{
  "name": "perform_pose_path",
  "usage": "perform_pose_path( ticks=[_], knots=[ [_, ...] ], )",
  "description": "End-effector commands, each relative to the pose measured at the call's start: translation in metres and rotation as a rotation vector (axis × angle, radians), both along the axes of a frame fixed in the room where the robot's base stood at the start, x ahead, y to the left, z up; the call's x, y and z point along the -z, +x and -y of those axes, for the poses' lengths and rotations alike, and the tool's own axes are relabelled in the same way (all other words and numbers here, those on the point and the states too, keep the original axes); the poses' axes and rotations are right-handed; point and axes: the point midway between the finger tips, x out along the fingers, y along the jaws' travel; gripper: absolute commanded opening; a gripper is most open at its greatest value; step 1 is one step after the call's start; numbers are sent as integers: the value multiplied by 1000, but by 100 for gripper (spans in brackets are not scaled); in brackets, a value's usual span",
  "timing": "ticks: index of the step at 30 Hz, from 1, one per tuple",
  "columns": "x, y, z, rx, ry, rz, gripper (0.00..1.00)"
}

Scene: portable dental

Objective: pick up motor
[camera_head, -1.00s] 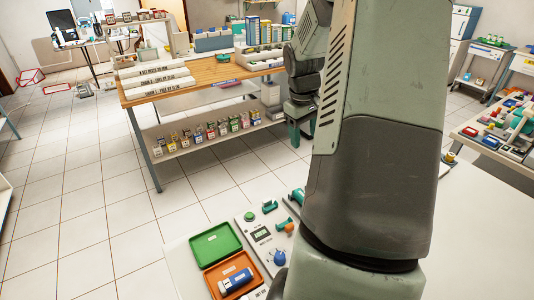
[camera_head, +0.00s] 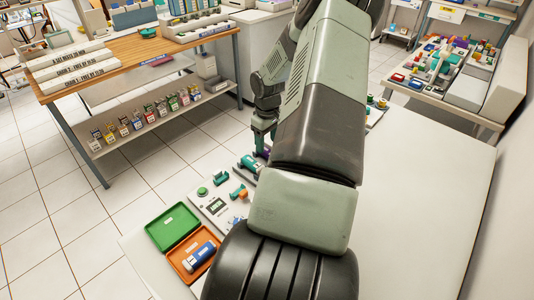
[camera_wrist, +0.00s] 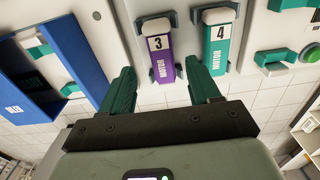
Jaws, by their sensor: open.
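In the wrist view, a purple motor (camera_wrist: 160,62) marked 3 lies in holders on a white panel, ahead of the gap between my fingertips. A teal motor (camera_wrist: 215,58) marked 4 lies to its right. My gripper (camera_wrist: 162,85) is open, its two green fingers spread, with nothing held between them. In the head view, my gripper (camera_head: 262,143) is over the far end of the panel (camera_head: 210,207). My arm hides part of the panel there. I cannot tell from these views how high the fingertips are above the purple motor.
The white tabletop (camera_head: 435,200) is bare at the right. A blue tray (camera_wrist: 60,55) shows at left in the wrist view.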

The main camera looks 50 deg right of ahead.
Motion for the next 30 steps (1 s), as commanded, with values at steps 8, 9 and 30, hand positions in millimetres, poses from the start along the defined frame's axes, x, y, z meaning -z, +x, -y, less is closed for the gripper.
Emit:
perform_pose_path(
  ticks=[8, 9, 30],
  knots=[
    [34, -1, -3, 0, 1, 1, 62],
    [35, -1, -3, 0, 0, 1, 62],
    [35, -1, -3, 0, 0, 0, 0]
  ],
)
